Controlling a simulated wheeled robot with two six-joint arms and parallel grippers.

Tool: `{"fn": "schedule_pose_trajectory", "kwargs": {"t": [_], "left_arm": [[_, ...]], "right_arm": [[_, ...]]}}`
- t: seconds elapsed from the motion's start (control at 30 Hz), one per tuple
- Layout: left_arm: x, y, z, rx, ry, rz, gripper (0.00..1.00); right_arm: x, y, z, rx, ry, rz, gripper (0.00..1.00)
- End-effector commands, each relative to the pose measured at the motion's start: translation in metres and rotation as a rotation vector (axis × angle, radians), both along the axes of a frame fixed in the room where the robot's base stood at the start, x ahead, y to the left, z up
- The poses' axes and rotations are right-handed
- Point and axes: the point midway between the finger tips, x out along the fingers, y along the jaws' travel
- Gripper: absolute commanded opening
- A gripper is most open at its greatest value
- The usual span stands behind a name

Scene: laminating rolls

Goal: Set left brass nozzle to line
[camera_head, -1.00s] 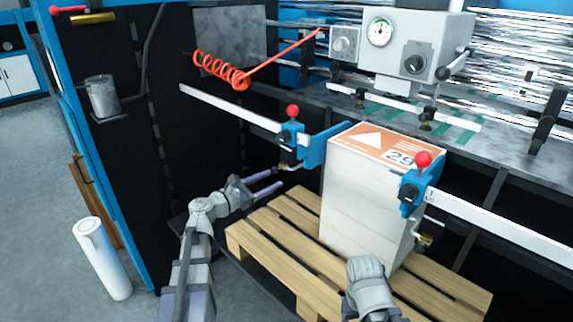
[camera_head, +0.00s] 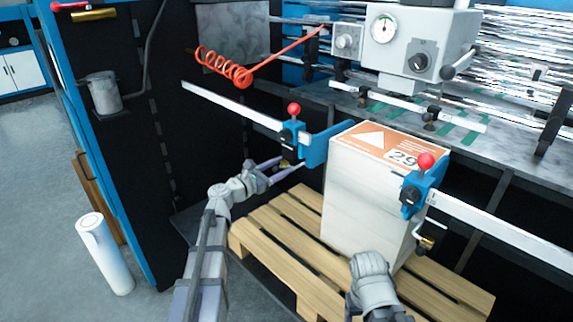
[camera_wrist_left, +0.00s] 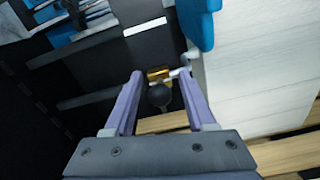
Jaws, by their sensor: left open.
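The left brass nozzle (camera_head: 285,163) hangs below the left blue clamp (camera_head: 291,133) with the red knob, beside the white stack. It also shows in the left wrist view (camera_wrist_left: 158,74), with a dark round knob in front of it. My left gripper (camera_head: 291,164) is open, its purple fingers reaching toward the nozzle. In the left wrist view the fingers (camera_wrist_left: 160,80) stand on either side of the nozzle and knob; I cannot tell whether they touch. A second brass nozzle (camera_head: 427,242) hangs under the right blue clamp (camera_head: 413,193). I cannot make out a line.
The white stack (camera_head: 365,210) with an orange-and-white top label stands on a wooden pallet (camera_head: 283,245). A white rail (camera_head: 230,105) runs left from the left clamp. A grey machine with a gauge (camera_head: 420,45) stands behind. A white roll (camera_head: 104,255) stands on the floor.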

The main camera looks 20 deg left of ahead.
Motion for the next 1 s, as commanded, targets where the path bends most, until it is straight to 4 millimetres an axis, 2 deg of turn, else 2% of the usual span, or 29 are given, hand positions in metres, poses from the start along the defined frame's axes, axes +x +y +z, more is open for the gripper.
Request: {"fn": "schedule_pose_trajectory", "kwargs": {"t": [0.03,0.2,0.57,1.0], "left_arm": [[0.008,-0.003,0.0,0.0,0.0,-0.001,0.56],[0.019,-0.01,0.0,0.0,0.0,-0.001,0.56],[0.021,-0.012,0.0,0.0,0.0,0.0,0.55],[0.02,-0.012,0.0,0.0,0.0,0.0,0.05]], "right_arm": [[0.0,0.0,0.0,0.0,0.0,0.0,0.71],[0.0,0.0,0.0,0.0,0.0,0.0,0.71],[0.0,0.0,0.0,0.0,0.0,0.0,0.71],[0.0,0.0,0.0,0.0,0.0,0.0,0.71]]}}
